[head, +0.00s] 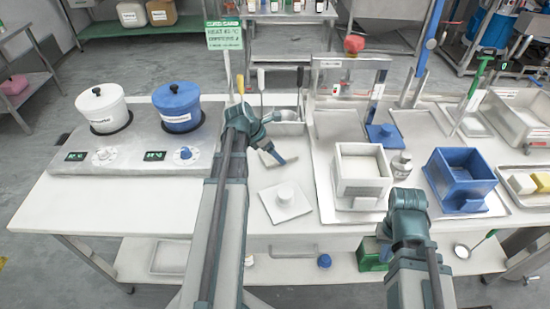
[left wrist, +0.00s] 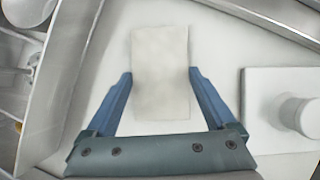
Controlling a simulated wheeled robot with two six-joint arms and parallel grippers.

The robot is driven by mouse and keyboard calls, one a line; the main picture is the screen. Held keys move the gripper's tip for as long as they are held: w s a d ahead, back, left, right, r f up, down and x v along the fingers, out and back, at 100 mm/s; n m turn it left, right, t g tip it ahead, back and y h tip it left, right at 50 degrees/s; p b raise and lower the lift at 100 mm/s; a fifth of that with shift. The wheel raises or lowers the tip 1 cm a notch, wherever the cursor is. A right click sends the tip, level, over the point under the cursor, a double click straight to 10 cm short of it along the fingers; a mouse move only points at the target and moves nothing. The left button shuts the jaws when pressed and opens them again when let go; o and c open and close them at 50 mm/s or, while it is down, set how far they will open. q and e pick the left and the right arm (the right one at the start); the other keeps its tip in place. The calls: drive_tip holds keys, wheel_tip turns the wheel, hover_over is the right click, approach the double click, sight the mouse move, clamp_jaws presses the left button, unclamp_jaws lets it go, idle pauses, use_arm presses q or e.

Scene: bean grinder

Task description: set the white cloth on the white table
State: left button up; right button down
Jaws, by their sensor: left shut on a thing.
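The white cloth (left wrist: 160,55) is a pale rectangular piece between the two blue fingers of my left gripper (left wrist: 160,76). The fingers are shut on its sides, and it lies over the white table (head: 110,208); I cannot tell whether it touches the surface. In the head view my left gripper (head: 278,158) is above the middle of the table, behind a white knobbed lid, and the cloth is hard to make out there. My right gripper (head: 408,205) is at the table's front, between the white and blue boxes; its fingers are not clear.
The white knobbed lid (head: 284,200) is close to the left gripper. Two pots, white (head: 102,110) and blue (head: 178,108), stand on a heater at left. The front left strip is clear.

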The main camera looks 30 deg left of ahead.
use_arm(q)
drive_tip(key=shift+f, duration=0.15)
drive_tip(key=shift+f, duration=0.25)
drive_tip(key=o, duration=1)
drive_tip(key=shift+r, duration=0.1)
drive_tip(key=shift+r, duration=0.1)
drive_tip(key=shift+r+p, duration=0.25)
drive_tip(key=shift+p, duration=0.05)
drive_tip(key=shift+p+v, duration=5.05)
drive_tip(key=shift+v, duration=0.85)
